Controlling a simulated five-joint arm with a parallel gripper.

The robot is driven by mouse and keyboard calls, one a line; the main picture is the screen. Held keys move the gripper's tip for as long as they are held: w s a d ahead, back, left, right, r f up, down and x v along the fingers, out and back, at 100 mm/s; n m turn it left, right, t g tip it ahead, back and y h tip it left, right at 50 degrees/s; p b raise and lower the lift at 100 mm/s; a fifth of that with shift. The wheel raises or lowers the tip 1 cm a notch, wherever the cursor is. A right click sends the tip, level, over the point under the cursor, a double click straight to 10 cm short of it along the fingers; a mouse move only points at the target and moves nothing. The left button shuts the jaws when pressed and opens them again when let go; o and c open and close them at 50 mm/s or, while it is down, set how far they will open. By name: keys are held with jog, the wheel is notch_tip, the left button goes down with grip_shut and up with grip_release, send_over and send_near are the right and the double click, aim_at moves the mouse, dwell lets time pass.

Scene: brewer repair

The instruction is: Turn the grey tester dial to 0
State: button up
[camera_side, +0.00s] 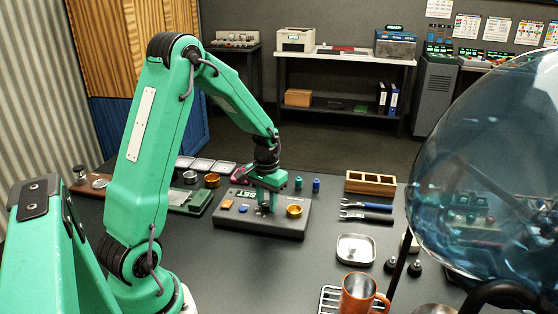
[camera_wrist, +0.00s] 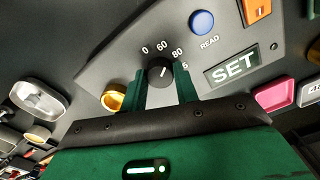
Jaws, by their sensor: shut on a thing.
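The tester (camera_side: 285,227) is a flat grey box on the dark bench in the side view; its sloping panel (camera_wrist: 118,65) fills the middle of the wrist view. The dark grey dial (camera_wrist: 159,72) has a white pointer mark and sits among the printed labels 0, 60, 80 and a partly hidden one. The mark slants up and right, roughly toward 80 and away from 0. My gripper (camera_wrist: 160,84) has its two green fingers shut on the dial, one on each side. In the side view my gripper (camera_side: 266,203) points down at the tester and mostly hides the dial.
The panel also carries a blue READ button (camera_wrist: 202,22), a SET display (camera_wrist: 232,67), an orange switch (camera_wrist: 257,9) and a brass cup (camera_wrist: 113,98).

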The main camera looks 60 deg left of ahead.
aim_at(266, 204)
jog(key=n, duration=0.5)
jog(key=shift+a+n, duration=0.2)
jog(key=shift+n, duration=0.1)
jog(key=n, duration=0.5)
jog(key=shift+s+n, duration=0.1)
jog(key=shift+n, duration=0.2)
jog(key=shift+d, duration=0.1)
jog(key=o, duration=1)
jog(key=shift+s+d+r, duration=0.1)
jog(key=shift+r, duration=3.85)
